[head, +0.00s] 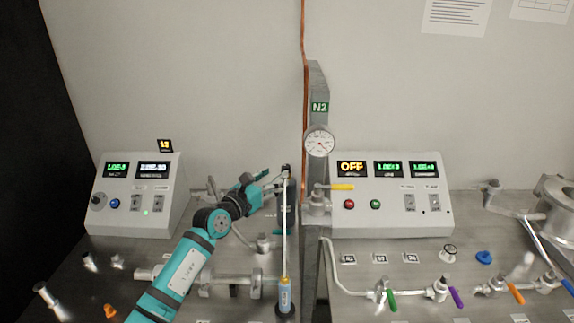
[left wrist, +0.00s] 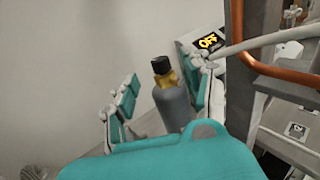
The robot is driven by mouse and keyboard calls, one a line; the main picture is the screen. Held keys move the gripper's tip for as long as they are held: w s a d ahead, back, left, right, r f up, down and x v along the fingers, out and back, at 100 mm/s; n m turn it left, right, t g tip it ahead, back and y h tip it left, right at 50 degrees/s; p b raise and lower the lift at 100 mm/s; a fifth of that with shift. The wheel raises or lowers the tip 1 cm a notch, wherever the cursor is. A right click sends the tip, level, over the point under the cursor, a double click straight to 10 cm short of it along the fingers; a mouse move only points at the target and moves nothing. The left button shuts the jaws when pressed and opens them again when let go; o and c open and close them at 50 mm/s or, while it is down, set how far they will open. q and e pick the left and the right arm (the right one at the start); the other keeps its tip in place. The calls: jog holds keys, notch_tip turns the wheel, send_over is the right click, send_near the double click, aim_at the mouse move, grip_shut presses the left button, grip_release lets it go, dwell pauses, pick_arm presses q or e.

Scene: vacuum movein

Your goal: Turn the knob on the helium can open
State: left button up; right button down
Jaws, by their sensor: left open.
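A grey can (left wrist: 173,107) with a brass neck and a black knob (left wrist: 161,65) on top shows in the left wrist view. I cannot read a label on it, so I cannot tell whether it is the helium can. My left gripper (head: 270,182) is open, with one teal finger on each side of the can in the left wrist view (left wrist: 165,98). I cannot tell whether either finger touches it. In the head view, the gripper is beside a dark upright shape (head: 291,193) left of the grey post. My right gripper is not in view.
A grey post (head: 318,85) marked N2 carries a gauge (head: 319,141) and stands close right of the gripper. Control boxes stand left (head: 137,190) and right (head: 392,215). A blue bottle (head: 285,295) stands in front. Several valves and pipes crowd the bench.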

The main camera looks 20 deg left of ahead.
aim_at(283, 168)
pick_arm(q)
jog(key=b+x, duration=0.1)
jog(key=x, duration=0.4)
jog(key=shift+w, duration=0.3)
jog(key=shift+w+d, duration=0.25)
jog(key=shift+w, duration=0.3)
jog(key=c, duration=0.9)
jog(key=shift+w, duration=0.1)
grip_shut()
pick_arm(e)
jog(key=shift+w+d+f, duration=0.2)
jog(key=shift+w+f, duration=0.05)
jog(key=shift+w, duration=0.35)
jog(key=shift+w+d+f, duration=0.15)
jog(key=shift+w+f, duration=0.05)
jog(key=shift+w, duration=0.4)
pick_arm(q)
jog(key=shift+f, duration=0.15)
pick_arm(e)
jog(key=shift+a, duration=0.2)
